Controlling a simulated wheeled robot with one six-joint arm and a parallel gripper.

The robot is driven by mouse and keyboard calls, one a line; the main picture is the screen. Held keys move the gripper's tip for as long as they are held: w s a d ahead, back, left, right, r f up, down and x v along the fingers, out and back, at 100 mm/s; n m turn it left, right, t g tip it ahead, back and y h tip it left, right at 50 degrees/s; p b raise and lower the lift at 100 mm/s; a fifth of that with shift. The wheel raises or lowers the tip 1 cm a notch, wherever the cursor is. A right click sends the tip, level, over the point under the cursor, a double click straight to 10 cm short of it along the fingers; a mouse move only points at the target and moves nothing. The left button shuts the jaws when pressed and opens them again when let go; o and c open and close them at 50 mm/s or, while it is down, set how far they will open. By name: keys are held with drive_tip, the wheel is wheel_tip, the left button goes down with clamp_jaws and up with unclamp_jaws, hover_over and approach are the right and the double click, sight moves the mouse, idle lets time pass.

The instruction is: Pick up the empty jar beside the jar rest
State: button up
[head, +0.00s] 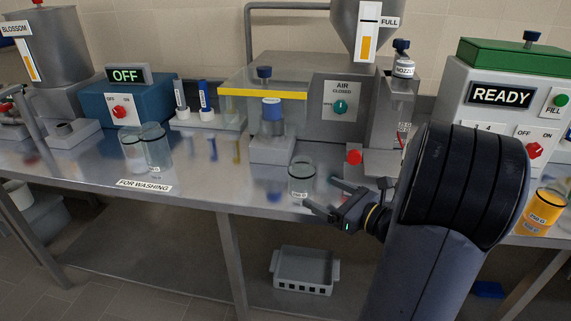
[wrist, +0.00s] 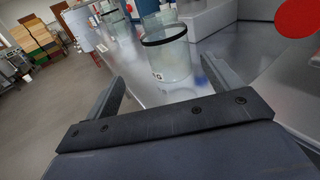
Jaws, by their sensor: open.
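A clear empty glass jar (head: 302,179) with a dark rim and a small label stands upright on the steel bench near its front edge. It is to the right of a grey block (head: 271,150), which may be the jar rest. My gripper (head: 319,192) is open and empty, its fingers pointing at the jar from the right and front. In the wrist view the jar (wrist: 168,62) is ahead, between the lines of the two spread fingers. I cannot tell whether the fingertips reach beside it.
Two other clear jars (head: 155,148) stand by the "FOR WASHING" label (head: 145,185). A red button (head: 354,157) is just behind my gripper. An orange-filled jar (head: 543,212) stands at far right. A grey crate (head: 305,270) sits below the bench.

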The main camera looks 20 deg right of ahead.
sight(312, 181)
drive_tip(key=w, duration=0.3)
drive_tip(key=w+a, duration=0.1)
drive_tip(key=w, duration=0.1)
drive_tip(key=shift+r, duration=0.25)
drive_tip(key=shift+r+x, duration=0.2)
drive_tip(key=shift+x, duration=2.8)
drive_tip(key=shift+c, duration=0.6)
drive_tip(key=c, duration=1)
